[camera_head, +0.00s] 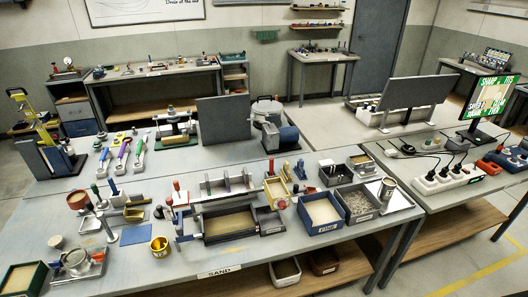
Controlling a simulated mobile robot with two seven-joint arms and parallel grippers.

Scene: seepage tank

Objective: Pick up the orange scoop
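Several hand tools with coloured handles lie in a row at the left of the long grey workbench (190,262). Neither of my grippers shows in the head view, and nothing is seen touching these tools.
A trough-like tank (228,221) stands mid-bench. A blue bin of sand (320,211) and a dark tray of gravel (358,202) stand to its right. A yellow cup (160,246) is near the front. A power strip (446,179) lies on the right table.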

